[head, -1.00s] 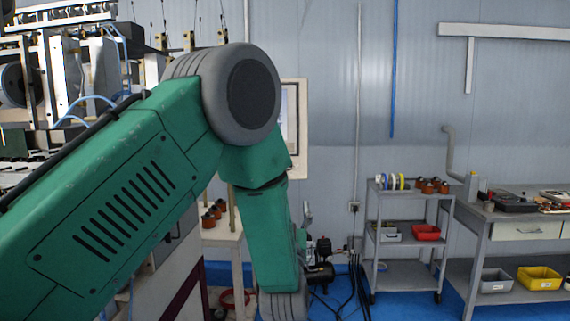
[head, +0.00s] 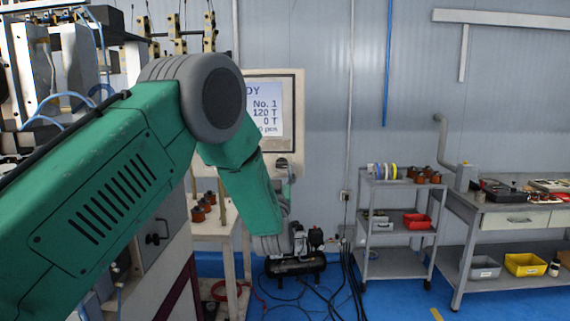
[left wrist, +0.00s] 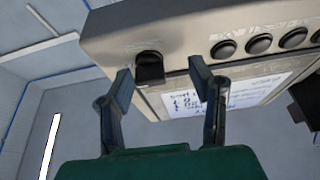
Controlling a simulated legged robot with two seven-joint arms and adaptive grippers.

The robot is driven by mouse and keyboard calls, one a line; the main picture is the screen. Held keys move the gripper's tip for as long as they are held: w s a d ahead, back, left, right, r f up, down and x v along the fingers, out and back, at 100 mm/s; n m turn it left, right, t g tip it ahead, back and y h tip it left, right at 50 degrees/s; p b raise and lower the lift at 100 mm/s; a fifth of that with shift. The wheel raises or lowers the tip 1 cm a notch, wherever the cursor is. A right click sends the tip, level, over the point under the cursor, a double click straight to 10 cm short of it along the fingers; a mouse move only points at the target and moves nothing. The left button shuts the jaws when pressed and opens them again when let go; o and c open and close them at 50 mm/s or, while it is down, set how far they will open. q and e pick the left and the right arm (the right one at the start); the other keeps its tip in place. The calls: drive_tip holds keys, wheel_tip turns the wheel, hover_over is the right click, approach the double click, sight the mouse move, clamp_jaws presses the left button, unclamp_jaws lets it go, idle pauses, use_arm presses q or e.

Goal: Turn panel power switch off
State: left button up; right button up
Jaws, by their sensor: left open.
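The control panel (head: 290,85) is a beige box with a lit screen, partly hidden behind my left arm in the head view. The black power switch (head: 282,162) shows at its lower right corner. In the left wrist view, the panel (left wrist: 190,40) appears upside down, with the switch (left wrist: 149,68) on its near edge. My left gripper (left wrist: 161,84) is open and empty. Its two fingertips stand on either side of the switch in that view, with the switch nearer the left fingertip. I cannot tell whether they touch it. My right gripper is in neither view.
Several round black buttons (left wrist: 258,44) sit beside the switch. The winding machine (head: 60,60) stands at the left. A small compressor (head: 296,264) and loose cables lie on the blue floor below. A grey cart (head: 392,230) and a workbench (head: 478,212) stand at the right.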

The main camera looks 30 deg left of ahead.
use_arm(q)
drive_tip(key=a, duration=0.2)
drive_tip(key=shift+w+a+r, duration=0.2)
drive_tip(key=shift+w+a, duration=0.1)
drive_tip(key=shift+w, duration=0.1)
drive_tip(key=d, duration=0.3)
drive_tip(key=d+r, duration=0.1)
drive_tip(key=d, duration=0.1)
drive_tip(key=shift+w+r, duration=0.1)
drive_tip(key=shift+w, duration=0.15)
drive_tip(key=shift+c, duration=0.7)
drive_tip(key=shift+s+d, duration=0.1)
drive_tip(key=c, duration=0.7)
drive_tip(key=shift+s+a, duration=0.15)
drive_tip(key=shift+a, duration=0.35)
drive_tip(key=shift+s+a, duration=0.15)
drive_tip(key=shift+a, duration=0.35)
clamp_jaws()
drive_tip(key=shift+a, duration=0.3)
drive_tip(key=shift+w+f, duration=0.15)
drive_tip(key=shift+f, duration=0.1)
drive_tip(key=shift+w+d, duration=0.15)
drive_tip(key=shift+d, duration=0.4)
drive_tip(key=shift+f, duration=0.1)
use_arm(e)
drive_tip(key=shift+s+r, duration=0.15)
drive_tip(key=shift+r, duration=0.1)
